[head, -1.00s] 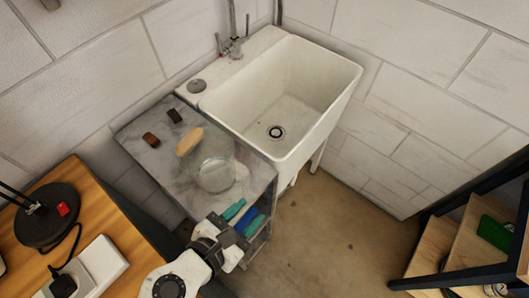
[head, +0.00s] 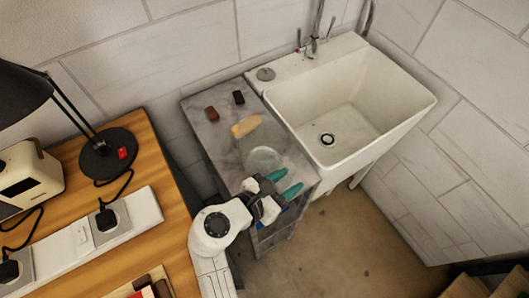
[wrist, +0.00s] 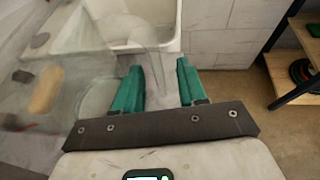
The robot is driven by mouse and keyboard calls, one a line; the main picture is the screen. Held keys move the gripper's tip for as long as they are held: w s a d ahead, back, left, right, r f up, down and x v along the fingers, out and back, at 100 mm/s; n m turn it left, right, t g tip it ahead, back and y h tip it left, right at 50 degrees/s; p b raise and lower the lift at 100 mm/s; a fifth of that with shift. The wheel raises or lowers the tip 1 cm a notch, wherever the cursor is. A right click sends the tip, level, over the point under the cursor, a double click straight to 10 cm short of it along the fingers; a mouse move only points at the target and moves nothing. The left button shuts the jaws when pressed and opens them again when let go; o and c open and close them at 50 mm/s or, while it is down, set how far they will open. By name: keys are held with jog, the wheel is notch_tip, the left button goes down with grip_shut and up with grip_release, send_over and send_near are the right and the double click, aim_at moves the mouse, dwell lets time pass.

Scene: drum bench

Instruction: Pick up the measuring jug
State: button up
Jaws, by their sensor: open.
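The measuring jug (head: 264,159) is clear and hard to make out, standing near the front of the grey marbled cabinet top in the head view. My gripper (head: 284,183) has two teal fingers, spread apart with nothing between them that I can make out. It is just below and right of the jug in the head view. In the wrist view my gripper (wrist: 159,75) is open, and see-through surfaces, seemingly the jug, show at the left and behind the fingers. Whether they touch it I cannot tell.
The cabinet top (head: 222,145) also holds a tan oblong block (head: 246,126), a brown block (head: 211,113) and a dark block (head: 238,97). A white sink (head: 375,100) adjoins it on the right. A wooden bench (head: 75,170) with a black lamp (head: 107,155) is at left.

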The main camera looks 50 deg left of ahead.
jog(key=shift+w+f, duration=0.25)
jog(key=shift+w, duration=0.25)
jog(key=shift+c, duration=0.5)
grip_shut()
